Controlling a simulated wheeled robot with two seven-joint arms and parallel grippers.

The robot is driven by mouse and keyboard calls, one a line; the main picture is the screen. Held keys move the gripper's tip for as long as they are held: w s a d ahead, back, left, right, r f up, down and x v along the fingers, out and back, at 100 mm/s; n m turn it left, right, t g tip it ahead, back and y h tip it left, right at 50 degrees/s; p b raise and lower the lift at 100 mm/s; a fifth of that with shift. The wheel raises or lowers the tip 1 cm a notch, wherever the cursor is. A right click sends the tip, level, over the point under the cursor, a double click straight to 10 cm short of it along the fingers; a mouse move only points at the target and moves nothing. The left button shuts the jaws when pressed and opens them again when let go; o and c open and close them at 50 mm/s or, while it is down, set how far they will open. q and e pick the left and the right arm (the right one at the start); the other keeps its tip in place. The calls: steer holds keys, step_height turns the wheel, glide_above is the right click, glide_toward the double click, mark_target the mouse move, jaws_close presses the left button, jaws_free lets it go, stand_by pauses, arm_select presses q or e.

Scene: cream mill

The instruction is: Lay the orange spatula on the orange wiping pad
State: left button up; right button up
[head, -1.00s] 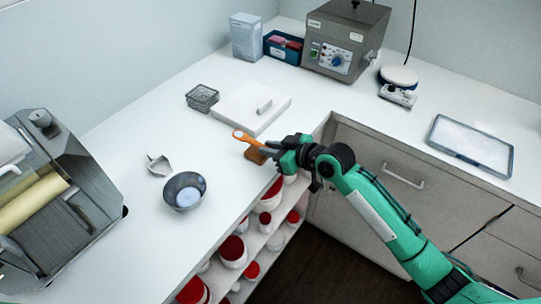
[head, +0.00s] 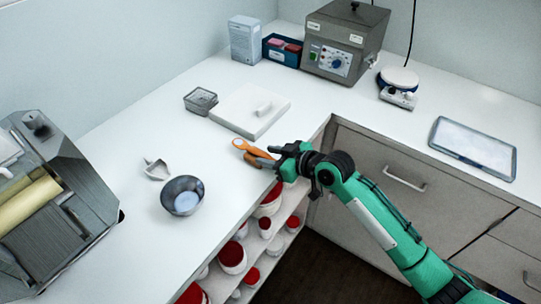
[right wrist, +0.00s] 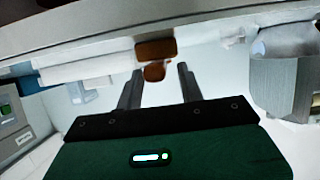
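The orange spatula (head: 243,145) lies at the counter's inner edge, just in front of my right gripper (head: 279,152) in the head view. The orange wiping pad (head: 262,162) is under or right beside it, mostly hidden by the spatula and gripper; I cannot tell how fully the spatula rests on it. In the right wrist view my right gripper (right wrist: 160,78) has its two fingers spread, with a gap around a small orange end (right wrist: 155,72) near the tips. A brown-orange block (right wrist: 155,48) shows just beyond. My left gripper is out of view.
A white board (head: 240,115) and a wire basket (head: 200,101) stand behind the spatula. A grey bowl (head: 174,205) and a scoop (head: 156,169) are to the left. Shelves with red-lidded jars (head: 232,258) lie below the edge. The counter between bowl and board is clear.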

steer(key=p+v, duration=0.4)
steer(key=v, duration=0.8)
steer(key=shift+r, duration=0.1)
steer(key=w+d+f+m+h, duration=0.2)
steer(key=d+f, duration=0.1)
steer(key=f, duration=0.4)
steer(key=w+d+f+m+t+h, duration=0.1)
steer(key=d+f, duration=0.2)
steer(key=f, duration=0.4)
steer(key=w+d+f+m+h, duration=0.2)
steer(key=d+f, duration=0.1)
steer(key=f, duration=0.3)
steer(key=s+d+f+m+g+h, duration=0.1)
steer(key=s+d+f+h, duration=0.2)
steer(key=f, duration=0.6)
steer(key=s+d+f+m, duration=0.1)
steer(key=s+d+f, duration=0.25)
steer(key=f, duration=0.55)
steer(key=s+d+f+m+g+h, duration=0.1)
steer(key=s+d+f+g+h, duration=0.2)
steer(key=s+f, duration=1.6)
steer(key=s+a+f+g, duration=0.1)
steer(key=s+f+g, duration=0.1)
steer(key=s, duration=1)
steer(key=s+f+g, duration=0.2)
steer(key=s+f, duration=0.1)
steer(key=s, duration=0.9)
steer(key=shift+a+f, duration=0.3)
steer(key=shift+a, duration=0.1)
